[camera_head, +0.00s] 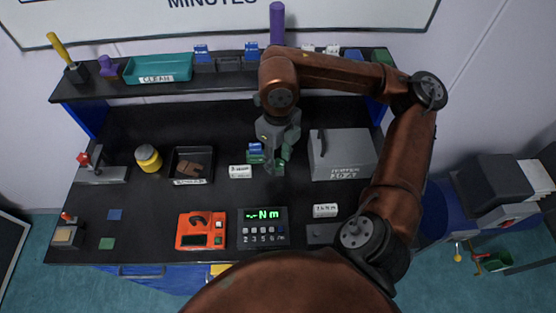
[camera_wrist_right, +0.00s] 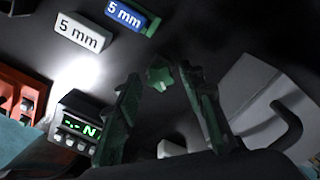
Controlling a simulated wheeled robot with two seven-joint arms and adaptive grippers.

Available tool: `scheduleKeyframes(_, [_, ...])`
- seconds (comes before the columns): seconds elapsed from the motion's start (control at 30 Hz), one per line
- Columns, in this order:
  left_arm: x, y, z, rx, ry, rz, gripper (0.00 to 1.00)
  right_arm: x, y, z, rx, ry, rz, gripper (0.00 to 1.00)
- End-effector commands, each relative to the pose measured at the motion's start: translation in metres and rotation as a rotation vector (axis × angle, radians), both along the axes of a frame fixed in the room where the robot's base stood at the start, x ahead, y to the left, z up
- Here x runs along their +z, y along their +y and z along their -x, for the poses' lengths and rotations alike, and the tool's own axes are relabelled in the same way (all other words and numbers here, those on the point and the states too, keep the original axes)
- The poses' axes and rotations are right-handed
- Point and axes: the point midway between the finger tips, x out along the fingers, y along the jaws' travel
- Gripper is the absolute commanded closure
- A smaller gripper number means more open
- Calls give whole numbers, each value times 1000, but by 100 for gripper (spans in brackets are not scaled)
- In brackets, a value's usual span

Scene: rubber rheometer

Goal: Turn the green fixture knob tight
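The green fixture knob (camera_wrist_right: 160,74) is a small star-shaped green piece in the right wrist view. It sits between the two fingertips of my right gripper (camera_wrist_right: 160,84), with dark gaps on both sides. The fingers are apart, and no firm contact with the knob shows. In the head view my right gripper (camera_head: 271,151) points down over the middle of the bench and mostly hides the knob. Green parts show at its sides; I cannot tell there which is finger and which is fixture. A display (camera_head: 263,214) reads dashes and "N m". My left gripper is not in view.
A blue "5 mm" block (camera_wrist_right: 127,17) and a white "5 mm" label (camera_wrist_right: 82,32) lie close by. A grey box with a handle (camera_head: 341,155) stands right of the gripper. An orange device (camera_head: 202,230) and a dark tray (camera_head: 192,150) lie to the left.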

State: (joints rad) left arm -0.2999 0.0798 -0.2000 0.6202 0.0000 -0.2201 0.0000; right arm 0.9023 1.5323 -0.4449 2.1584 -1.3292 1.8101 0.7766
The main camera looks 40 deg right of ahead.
Motion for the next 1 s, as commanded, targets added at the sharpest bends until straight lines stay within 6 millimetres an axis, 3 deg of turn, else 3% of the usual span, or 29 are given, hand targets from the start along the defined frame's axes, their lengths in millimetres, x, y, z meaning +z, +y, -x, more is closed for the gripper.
scheduleKeyframes(0.2, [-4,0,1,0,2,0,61,-1,0,0,122,0,-1,64])
scheduleKeyframes(0.4, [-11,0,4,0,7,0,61,-2,0,0,367,0,-1,64])
scheduleKeyframes(0.67, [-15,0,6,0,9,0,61,-1,0,0,532,0,0,64])
scheduleKeyframes(1.0, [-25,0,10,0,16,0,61,0,1,0,872,-1,-1,64])
